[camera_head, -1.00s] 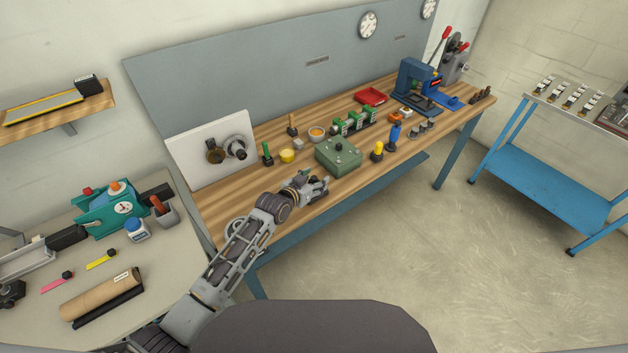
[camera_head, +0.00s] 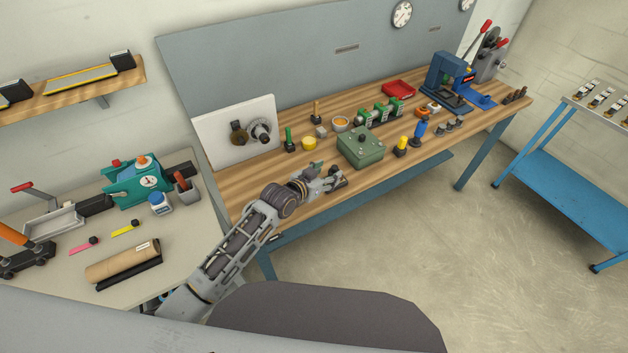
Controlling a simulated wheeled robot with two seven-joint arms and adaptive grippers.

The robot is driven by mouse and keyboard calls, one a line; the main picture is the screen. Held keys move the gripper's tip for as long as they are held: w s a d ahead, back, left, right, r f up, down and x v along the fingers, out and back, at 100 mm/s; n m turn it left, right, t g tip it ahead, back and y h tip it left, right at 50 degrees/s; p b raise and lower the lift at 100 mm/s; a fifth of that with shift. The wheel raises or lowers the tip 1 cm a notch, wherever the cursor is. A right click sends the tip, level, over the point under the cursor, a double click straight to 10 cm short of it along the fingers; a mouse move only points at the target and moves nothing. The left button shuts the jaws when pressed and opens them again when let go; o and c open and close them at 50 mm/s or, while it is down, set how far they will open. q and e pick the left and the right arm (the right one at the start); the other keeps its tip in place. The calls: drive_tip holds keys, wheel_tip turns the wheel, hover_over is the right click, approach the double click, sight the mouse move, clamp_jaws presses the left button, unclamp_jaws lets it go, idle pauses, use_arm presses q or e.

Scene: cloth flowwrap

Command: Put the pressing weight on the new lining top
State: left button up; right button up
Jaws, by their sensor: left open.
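I cannot make out with certainty which thing is the pressing weight or the new lining top. A small grey block (camera_head: 321,132) stands on the wooden bench (camera_head: 240,182), near a yellow cylinder (camera_head: 309,144). A green box with a dark knob on top (camera_head: 361,147) sits near the middle of the bench. My left gripper (camera_head: 340,181) is open over the bench's front edge, left of and nearer than the green box. Its fingers are small and partly blend with something dark there; I see nothing clearly held. My right gripper is out of view.
A white panel with two round fittings (camera_head: 237,132) stands at the bench's left end. A blue press (camera_head: 449,84) and a red tray (camera_head: 398,90) are farther right. A side table at left holds a teal device (camera_head: 138,183) and a brown roll (camera_head: 122,262). A blue cart (camera_head: 560,185) stands right.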

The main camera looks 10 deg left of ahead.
use_arm(q)
drive_tip(key=v, duration=0.6)
drive_tip(key=shift+s+a, duration=0.15)
drive_tip(key=shift+s, duration=0.15)
drive_tip(key=shift+r, duration=0.15)
idle(0.4)
